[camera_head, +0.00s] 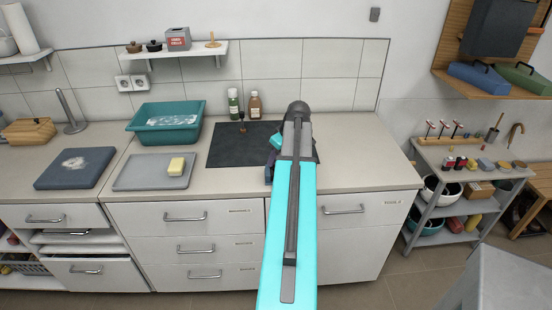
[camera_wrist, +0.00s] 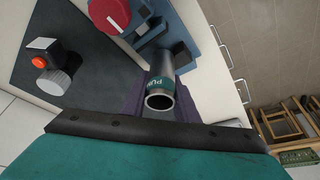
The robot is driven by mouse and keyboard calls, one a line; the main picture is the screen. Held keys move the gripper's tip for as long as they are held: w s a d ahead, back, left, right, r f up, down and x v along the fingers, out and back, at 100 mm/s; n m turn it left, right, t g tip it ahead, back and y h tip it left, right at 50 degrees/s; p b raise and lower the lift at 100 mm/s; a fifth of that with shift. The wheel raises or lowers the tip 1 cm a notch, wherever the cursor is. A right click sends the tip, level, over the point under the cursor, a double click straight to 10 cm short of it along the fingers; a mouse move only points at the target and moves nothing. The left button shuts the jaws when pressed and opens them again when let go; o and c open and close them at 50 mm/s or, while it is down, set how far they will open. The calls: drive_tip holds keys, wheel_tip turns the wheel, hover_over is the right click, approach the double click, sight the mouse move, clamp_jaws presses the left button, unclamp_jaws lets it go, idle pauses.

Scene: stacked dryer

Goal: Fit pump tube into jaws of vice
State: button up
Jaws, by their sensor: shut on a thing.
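In the wrist view, a grey metal pump tube (camera_wrist: 158,98) with a green label and an open near end is held between the dark purple fingers of my gripper (camera_wrist: 160,95). My gripper is shut on it. The blue vice (camera_wrist: 203,38), with dark jaws and a round red part, lies just beyond the tube at the top of the wrist view. The tube's far end is beside the dark jaw blocks; I cannot tell whether it is between them.
A dark mat (camera_head: 230,152) lies on the counter (camera_head: 365,165) beside my arm. In the wrist view a small device with an orange button (camera_wrist: 39,62) sits on it. Two bottles (camera_head: 254,105) stand behind. A grey board with a yellow block (camera_head: 176,166) lies left. The counter's right part is clear.

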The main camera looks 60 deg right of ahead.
drive_tip(key=shift+f+b, duration=0.45)
drive_tip(key=shift+f, duration=0.4)
drive_tip(key=o, duration=1.2)
drive_tip(key=shift+a, duration=0.1)
drive_tip(key=shift+f, duration=0.1)
drive_tip(key=shift+b+v, duration=1.75)
drive_tip(key=shift+v, duration=5.35)
